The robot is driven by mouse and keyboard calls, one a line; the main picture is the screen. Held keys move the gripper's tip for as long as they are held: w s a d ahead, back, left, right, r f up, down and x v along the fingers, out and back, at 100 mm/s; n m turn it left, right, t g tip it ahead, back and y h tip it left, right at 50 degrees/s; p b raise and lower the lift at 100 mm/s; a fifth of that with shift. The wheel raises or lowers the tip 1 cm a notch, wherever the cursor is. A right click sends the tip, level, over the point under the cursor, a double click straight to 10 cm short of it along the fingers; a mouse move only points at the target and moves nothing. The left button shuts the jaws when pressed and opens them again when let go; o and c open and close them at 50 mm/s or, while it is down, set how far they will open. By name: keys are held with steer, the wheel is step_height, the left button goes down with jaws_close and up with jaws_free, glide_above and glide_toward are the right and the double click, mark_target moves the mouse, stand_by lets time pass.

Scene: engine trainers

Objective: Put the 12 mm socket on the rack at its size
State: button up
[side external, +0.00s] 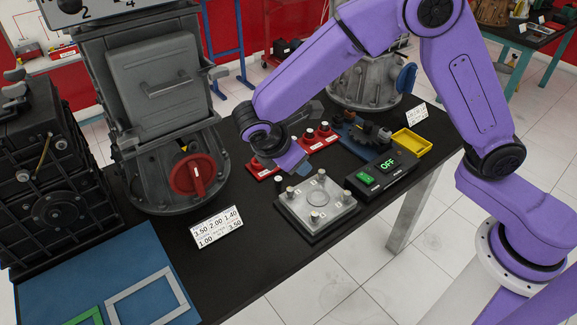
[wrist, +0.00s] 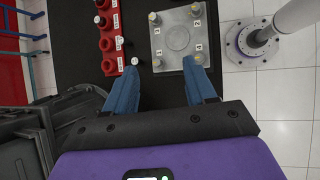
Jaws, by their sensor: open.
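The red rack (side external: 262,169) lies on the black bench, partly hidden behind my gripper in the side view. In the wrist view the rack (wrist: 108,35) shows a row of round places with small white labels too small to read. A small socket-like piece (wrist: 134,61) stands alone between the rack and the metal plate; it also shows in the side view (side external: 278,179). I cannot read its size. My gripper (wrist: 160,86) is open, with its blue fingers spread and nothing visible between them. In the side view my gripper (side external: 290,161) hangs above the bench beside the rack.
A metal plate (side external: 318,203) with numbered corner bolts is in front of the rack. Right of it are a control box reading OFF (side external: 380,175) and a yellow tray (side external: 411,142). A large engine housing (side external: 165,110) and a white number card (side external: 217,227) stand left.

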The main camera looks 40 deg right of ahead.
steer(key=w+a+f+n+t+h, duration=0.1)
steer(key=w+a+f+n+h, duration=0.15)
steer(key=w+f, duration=0.35)
steer(key=w+a+f+n+t+h, duration=0.1)
steer(key=w+a+f+n+h, duration=0.2)
steer(key=f, duration=0.4)
steer(key=shift+m, duration=0.55)
steer(key=x, duration=0.6)
steer(key=w+x, duration=0.1)
steer(key=x, duration=1.1)
steer(key=shift+w+d+r, duration=0.1)
steer(key=shift+w, duration=0.35)
steer(key=shift+c, duration=0.4)
jaws_close()
